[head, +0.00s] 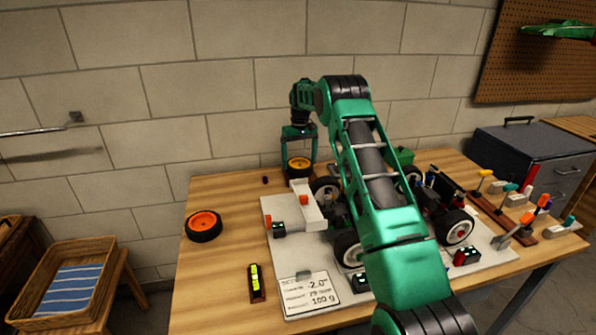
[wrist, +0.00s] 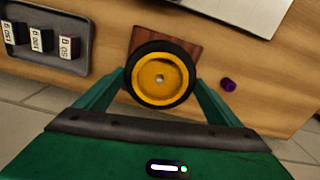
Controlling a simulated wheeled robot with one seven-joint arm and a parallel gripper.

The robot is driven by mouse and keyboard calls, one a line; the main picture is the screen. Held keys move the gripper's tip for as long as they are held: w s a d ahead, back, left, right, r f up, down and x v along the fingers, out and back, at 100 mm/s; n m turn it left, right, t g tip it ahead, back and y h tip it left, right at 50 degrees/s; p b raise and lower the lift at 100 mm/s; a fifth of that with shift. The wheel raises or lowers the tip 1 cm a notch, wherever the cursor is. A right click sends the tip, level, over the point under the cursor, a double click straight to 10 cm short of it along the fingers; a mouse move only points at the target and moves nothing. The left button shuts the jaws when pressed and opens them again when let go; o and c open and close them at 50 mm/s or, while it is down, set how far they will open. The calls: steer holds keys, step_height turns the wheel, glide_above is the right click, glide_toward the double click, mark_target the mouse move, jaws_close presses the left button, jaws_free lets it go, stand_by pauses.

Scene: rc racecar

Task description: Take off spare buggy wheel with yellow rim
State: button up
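The spare buggy wheel with the yellow rim (head: 299,163) is at the back of the workbench, beyond the white board. In the wrist view the yellow-rimmed wheel (wrist: 160,80) faces me, in front of a brown wooden block (wrist: 188,40). My gripper (head: 300,148) is over it, with one finger on each side. Both fingers (wrist: 160,84) meet the black tyre at opposite edges and look closed on it. The fingertips are partly hidden by the tyre. I cannot tell whether the wheel touches the block.
A purple nut (wrist: 228,85) lies beside the wheel. A grey tray (wrist: 75,35) holds weights. An orange-rimmed wheel (head: 203,225) lies at the table's left. The buggy's white-rimmed wheel (head: 459,231) and the white board (head: 283,247) are near my arm. Free wood lies at the left.

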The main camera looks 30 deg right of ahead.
steer(key=shift+r, duration=0.75)
stand_by(0.5)
step_height(320, 180, up, 7)
stand_by(1.4)
steer(key=shift+r, duration=0.1)
